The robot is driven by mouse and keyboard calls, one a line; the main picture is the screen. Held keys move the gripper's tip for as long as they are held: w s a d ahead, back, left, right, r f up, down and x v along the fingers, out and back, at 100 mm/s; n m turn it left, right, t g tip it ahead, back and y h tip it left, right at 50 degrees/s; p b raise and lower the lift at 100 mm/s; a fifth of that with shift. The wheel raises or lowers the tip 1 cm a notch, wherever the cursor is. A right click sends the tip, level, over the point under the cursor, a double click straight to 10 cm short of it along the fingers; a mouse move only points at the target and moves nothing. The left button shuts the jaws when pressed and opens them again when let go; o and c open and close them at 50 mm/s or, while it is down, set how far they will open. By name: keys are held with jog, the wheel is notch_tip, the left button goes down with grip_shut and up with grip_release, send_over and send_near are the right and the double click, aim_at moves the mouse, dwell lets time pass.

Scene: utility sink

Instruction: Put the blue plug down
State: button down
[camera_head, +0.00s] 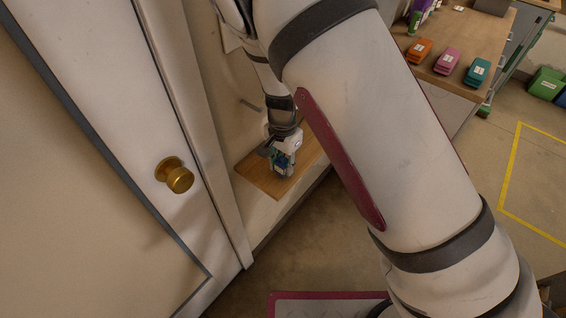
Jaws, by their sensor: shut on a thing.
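My gripper (283,168) is at the far end of my arm, pointing down over a small wooden board (258,181) by the wall. It is shut on a small bluish thing at its fingertips, which I take to be the blue plug; the fingers hide most of it. The plug is close to the board, but I cannot tell whether it touches it. A dark piece shows just left of the fingers; I cannot tell what it is.
A door with a brass knob (180,179) stands at the left. A wooden workbench (455,84) at the upper right bears orange (420,50), pink (447,61) and teal (477,71) items. Green bins (546,84) stand at the far right. Yellow tape marks the open floor.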

jog(key=shift+f, duration=0.15)
jog(key=c, duration=1.2)
grip_release()
jog(key=shift+c, duration=0.2)
